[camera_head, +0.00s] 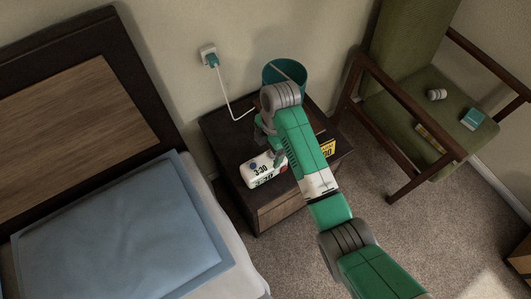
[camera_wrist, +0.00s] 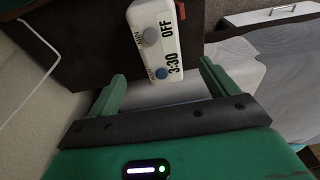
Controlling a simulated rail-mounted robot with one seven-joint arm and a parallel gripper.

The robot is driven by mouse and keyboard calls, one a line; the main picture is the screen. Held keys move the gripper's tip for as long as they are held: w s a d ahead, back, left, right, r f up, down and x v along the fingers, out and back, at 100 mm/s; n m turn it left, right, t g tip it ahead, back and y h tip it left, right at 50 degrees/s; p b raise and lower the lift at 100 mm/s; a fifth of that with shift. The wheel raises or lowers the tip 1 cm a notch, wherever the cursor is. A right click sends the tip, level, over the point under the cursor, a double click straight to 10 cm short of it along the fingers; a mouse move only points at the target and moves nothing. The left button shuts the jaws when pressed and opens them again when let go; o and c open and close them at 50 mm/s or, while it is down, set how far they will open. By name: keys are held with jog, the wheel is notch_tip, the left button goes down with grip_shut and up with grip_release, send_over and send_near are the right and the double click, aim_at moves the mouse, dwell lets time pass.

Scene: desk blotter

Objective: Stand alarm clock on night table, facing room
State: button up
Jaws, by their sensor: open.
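The white alarm clock (camera_head: 252,177) rests near the left front part of the dark night table (camera_head: 222,137), partly hidden by my arm. It shows 3:30, with a blue knob and a red part at one end. In the wrist view the clock (camera_wrist: 155,30) shows grey and blue knobs and the text "3:30 OFF". I cannot tell whether it stands upright or lies on a side. My gripper (camera_wrist: 162,70) is open, with the clock in line with the gap between its fingers. In the head view my wrist hides most of the fingers.
A teal bin-shaped container (camera_head: 285,72) stands at the table's back. A yellow card (camera_head: 327,148) shows at its right side, behind my arm. A white cord runs from a wall plug (camera_head: 210,57) to the table. The bed (camera_head: 110,230) is left; a green armchair (camera_head: 400,100) is right.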

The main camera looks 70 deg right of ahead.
jog(key=shift+r, duration=0.45)
